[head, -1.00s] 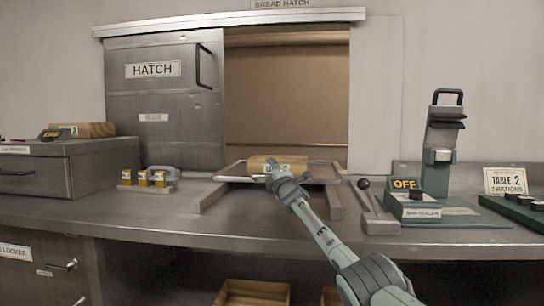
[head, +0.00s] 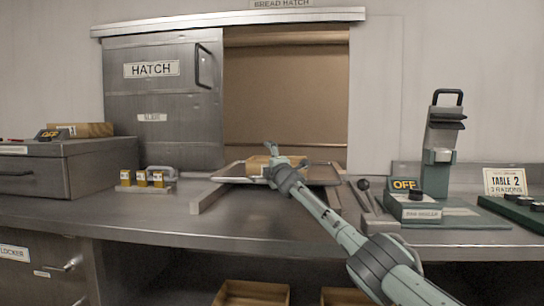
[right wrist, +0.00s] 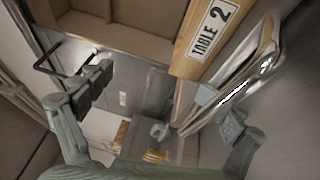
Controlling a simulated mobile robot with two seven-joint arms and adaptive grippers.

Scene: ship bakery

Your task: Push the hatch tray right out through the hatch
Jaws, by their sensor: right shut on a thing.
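The hatch tray (head: 232,179) lies on its rails on the counter, in front of the open hatch (head: 285,100). A tan box (head: 256,161) stands on the tray, partly hidden behind my right gripper. My right gripper (head: 284,156) is at the tray's near side, in front of the box. In the right wrist view its fingers (right wrist: 160,105) stand far apart, one beside the tray's shiny edge (right wrist: 262,72). The box's "TABLE 2" label (right wrist: 211,28) shows beyond them. The exact grip contact is hard to see. My left gripper is out of view.
The sliding hatch door (head: 160,100) stands at the left of the opening. A lever (head: 364,185) and a sealer with an OFF sign (head: 405,184) stand close on the right.

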